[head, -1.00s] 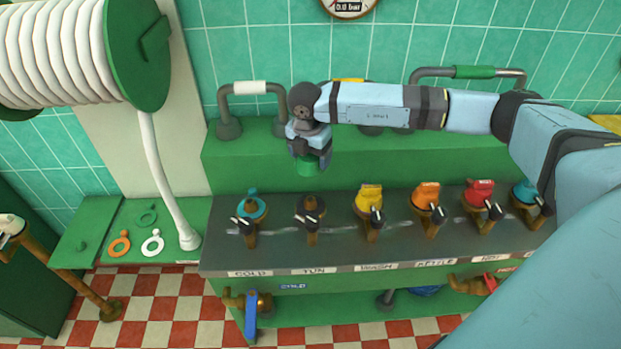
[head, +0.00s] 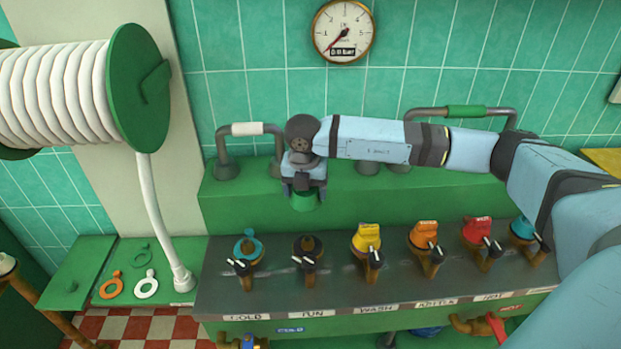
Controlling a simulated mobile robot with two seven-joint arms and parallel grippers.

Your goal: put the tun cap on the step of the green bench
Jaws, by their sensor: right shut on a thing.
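The cap appears in front of the raised step (head: 240,207) at the back of the green bench. I cannot tell whether it touches the step. Below it on the dark counter is the valve (head: 308,249) with a black top, above the TUN label (head: 313,313). My left gripper is not in view.
Pipe handles (head: 247,129) rise from the step behind the gripper. Other valves with teal, yellow (head: 367,237), orange and red tops line the counter. A hose reel (head: 138,83) and a green board with coloured rings (head: 146,284) are at left.

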